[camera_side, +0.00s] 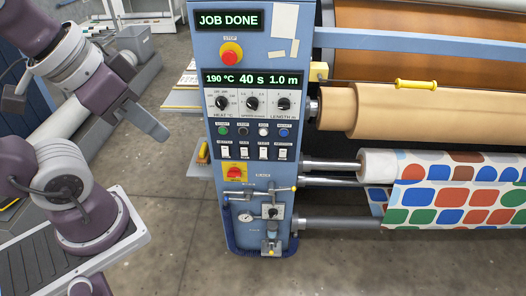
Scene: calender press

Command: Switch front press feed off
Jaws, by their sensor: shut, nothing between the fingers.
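The blue control column (212,115) of the press stands in the middle of the side view. A row of small white switches (245,152) sits on its panel below several round buttons (243,131). The labels over the switches are too small to read, so I cannot tell which one is the front press feed or how each is set. The upper display (228,20) reads "JOB DONE", and the lower one (250,79) reads "190 °C 40 s 1.0 m". My gripper (161,132) is shut and empty, left of the panel and apart from it.
A red stop button (231,54) sits high on the column, above three knobs (252,103). A red rotary switch on yellow (235,173) and a lever with valves (262,192) are lower down. Rollers with patterned fabric (455,190) fill the right. Floor shows between my arm and the column.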

